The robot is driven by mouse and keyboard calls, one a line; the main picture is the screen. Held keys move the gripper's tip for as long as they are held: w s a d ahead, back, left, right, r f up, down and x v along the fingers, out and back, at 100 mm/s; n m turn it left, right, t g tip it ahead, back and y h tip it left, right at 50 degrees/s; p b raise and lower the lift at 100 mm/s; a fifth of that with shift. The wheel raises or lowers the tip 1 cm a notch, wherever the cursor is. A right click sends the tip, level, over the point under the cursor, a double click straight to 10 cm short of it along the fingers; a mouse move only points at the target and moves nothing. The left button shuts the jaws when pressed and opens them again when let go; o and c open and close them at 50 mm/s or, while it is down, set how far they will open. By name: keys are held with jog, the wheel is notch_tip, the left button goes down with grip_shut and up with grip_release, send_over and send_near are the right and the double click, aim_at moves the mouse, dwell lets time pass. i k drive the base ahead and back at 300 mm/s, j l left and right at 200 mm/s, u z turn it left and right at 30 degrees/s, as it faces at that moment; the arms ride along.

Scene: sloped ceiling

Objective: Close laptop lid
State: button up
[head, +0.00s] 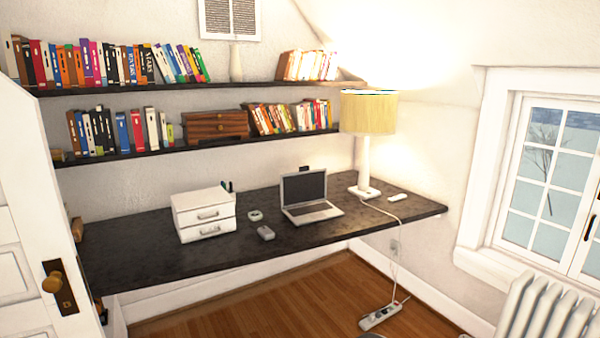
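A silver laptop (313,211) stands open on the dark desk, right of the desk's middle. Its lid, with a dark screen (304,186), is upright and leans slightly back, facing the room. The keyboard base lies flat on the desk with its front edge toward me. My gripper is not in view, and nothing touches the laptop.
The dark desk (130,262) runs along the wall below two bookshelves. A white drawer box (205,218) and a small grey object (265,233) are left of the laptop. A lamp (367,120) is at right. A power strip (381,315) lies on the wooden floor.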

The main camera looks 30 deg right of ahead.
aim_at(306, 186)
jog(key=i+l+z, duration=0.1)
jog(key=i+l, duration=0.6)
jog(key=l, duration=0.1)
